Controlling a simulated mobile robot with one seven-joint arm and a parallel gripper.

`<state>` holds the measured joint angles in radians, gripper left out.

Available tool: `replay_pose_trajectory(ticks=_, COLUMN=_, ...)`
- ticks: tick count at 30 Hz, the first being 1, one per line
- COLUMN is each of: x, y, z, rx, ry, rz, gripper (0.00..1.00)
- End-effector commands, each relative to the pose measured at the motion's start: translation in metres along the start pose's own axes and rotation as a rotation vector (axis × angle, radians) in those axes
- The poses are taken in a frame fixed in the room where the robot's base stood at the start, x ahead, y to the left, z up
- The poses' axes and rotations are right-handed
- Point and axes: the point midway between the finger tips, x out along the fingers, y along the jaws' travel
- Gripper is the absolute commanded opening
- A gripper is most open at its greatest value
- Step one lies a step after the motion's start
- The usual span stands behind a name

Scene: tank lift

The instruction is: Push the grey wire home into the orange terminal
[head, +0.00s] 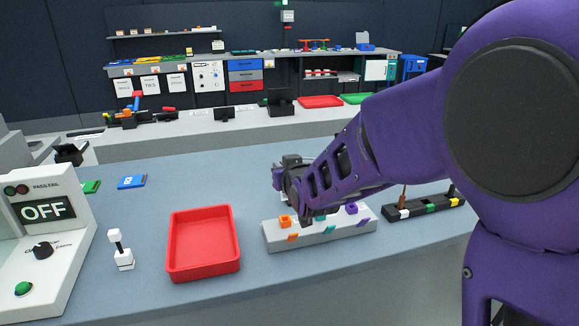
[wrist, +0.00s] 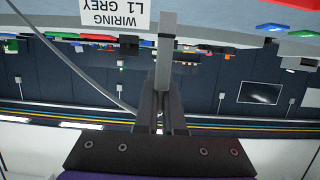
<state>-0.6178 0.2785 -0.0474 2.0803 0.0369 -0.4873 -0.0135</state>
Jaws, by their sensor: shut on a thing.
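The orange terminal (head: 285,221) is at the left end of a light grey block (head: 270,239) on the bench, with an orange tab in front. Teal and purple terminals are farther right; the teal one is partly hidden. My gripper (head: 305,213) is low over the block, just right of the orange terminal. In the wrist view my gripper (wrist: 163,95) is shut on the grey wire's straight grey end piece (wrist: 167,42), which sticks out past the fingertips. A thin grey lead (wrist: 75,66) curves off to the left. I cannot see the wire's tip against the terminal.
A red tray (head: 204,274) lies left of the block. A black strip with coloured parts (head: 418,208) lies to the right. A white switch-like piece (head: 121,251) and a panel reading OFF (head: 45,228) stand left. A card reading "WIRING L1 GREY" (wrist: 115,12) shows upside down.

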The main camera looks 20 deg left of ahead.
Motion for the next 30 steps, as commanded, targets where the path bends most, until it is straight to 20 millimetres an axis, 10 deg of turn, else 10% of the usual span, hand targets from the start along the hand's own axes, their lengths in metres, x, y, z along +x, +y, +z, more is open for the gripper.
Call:
replay_pose_trajectory(ticks=13, x=0.014, y=0.0, z=0.045, rx=0.001, ry=0.0, rz=0.0, gripper=0.0)
replay_pose_trajectory(ticks=30, x=0.015, y=0.0, z=0.049, rx=0.0, ry=0.0, rz=0.0, gripper=0.0)
